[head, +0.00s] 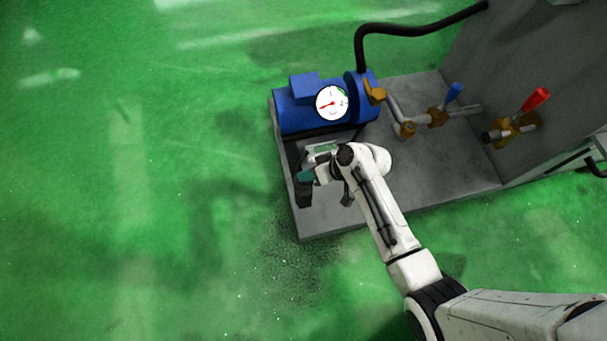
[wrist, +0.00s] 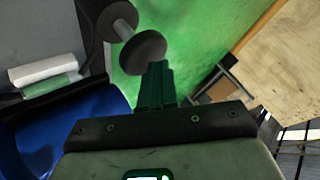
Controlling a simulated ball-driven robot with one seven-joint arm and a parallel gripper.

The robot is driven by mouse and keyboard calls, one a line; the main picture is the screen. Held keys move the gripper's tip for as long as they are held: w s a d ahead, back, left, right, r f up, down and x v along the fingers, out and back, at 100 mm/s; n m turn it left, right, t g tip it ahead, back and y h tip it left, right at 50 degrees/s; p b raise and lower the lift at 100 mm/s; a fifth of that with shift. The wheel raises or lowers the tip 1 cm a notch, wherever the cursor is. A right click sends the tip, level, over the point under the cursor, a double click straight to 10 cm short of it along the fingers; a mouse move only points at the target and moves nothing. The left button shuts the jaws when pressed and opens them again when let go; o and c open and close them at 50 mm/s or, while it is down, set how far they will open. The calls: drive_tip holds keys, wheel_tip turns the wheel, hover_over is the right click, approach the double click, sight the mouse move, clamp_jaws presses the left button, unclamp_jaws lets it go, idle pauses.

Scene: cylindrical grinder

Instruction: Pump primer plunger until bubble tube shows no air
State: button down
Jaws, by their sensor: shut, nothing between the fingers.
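The blue pump (head: 300,105) carries a round gauge (head: 333,103) with a red needle. A brass fitting (head: 374,91), a blue-handled valve (head: 454,93) and a red-handled valve (head: 536,99) stand to the right. The green floor (head: 130,200) is open at left.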

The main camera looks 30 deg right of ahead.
drive_tip(key=shift+r+p, duration=0.85)
drive_tip(key=shift+r, duration=0.2)
drive_tip(key=shift+r, duration=0.1)
wheel_tip(320, 180, up, 5)
drive_tip(key=p, duration=0.5)
drive_tip(key=shift+s, duration=0.1)
idle(0.3)
